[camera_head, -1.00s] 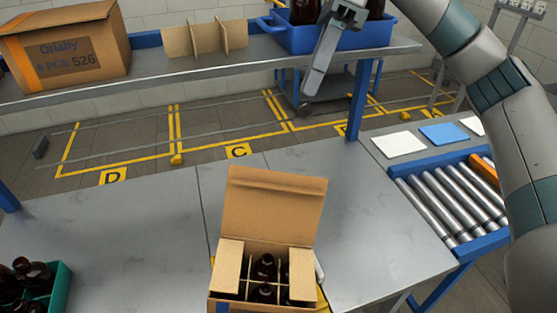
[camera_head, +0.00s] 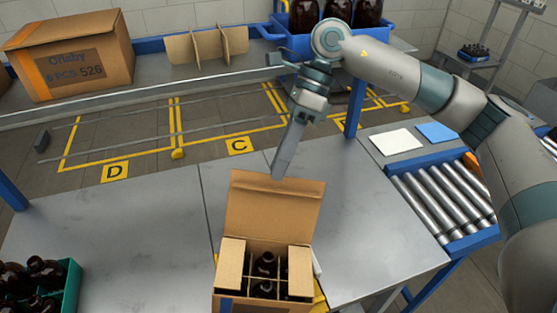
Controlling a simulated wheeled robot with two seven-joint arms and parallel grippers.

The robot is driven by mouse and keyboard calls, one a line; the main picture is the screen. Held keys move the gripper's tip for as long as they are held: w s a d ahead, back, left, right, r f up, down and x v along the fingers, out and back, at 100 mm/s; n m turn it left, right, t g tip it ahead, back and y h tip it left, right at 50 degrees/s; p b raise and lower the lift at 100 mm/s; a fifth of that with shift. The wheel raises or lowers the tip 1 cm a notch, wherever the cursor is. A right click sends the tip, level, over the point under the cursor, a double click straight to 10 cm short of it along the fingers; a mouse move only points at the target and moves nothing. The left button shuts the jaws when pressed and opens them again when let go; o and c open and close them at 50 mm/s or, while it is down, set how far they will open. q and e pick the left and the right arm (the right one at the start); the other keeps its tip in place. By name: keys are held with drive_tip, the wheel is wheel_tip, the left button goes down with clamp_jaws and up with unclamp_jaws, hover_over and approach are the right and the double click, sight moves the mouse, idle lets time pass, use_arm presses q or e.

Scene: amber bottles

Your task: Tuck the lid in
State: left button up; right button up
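The small cardboard box (camera_head: 238,303) stands at the front middle of the table. Its lid (camera_head: 272,212) is up, tilted back from the far edge, and its side flaps are folded open. Inside, amber bottles (camera_head: 265,266) stand between cardboard dividers. My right gripper (camera_head: 279,175) points down just behind the top edge of the lid; its fingers look together, with nothing seen between them. I cannot tell whether it touches the lid. My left gripper is not in view.
A teal crate of amber bottles (camera_head: 68,288) stands at the lower left. A roller conveyor (camera_head: 438,205) lies at the right. The back shelf holds a large carton (camera_head: 70,50), a cardboard divider (camera_head: 205,45) and a blue bin (camera_head: 298,45) with bottles. The table's middle left is clear.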

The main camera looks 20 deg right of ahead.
drive_tip(key=shift+s+a+f, duration=0.25)
drive_tip(key=shift+a+f, duration=0.1)
drive_tip(key=shift+f, duration=0.25)
clamp_jaws()
idle(1.2)
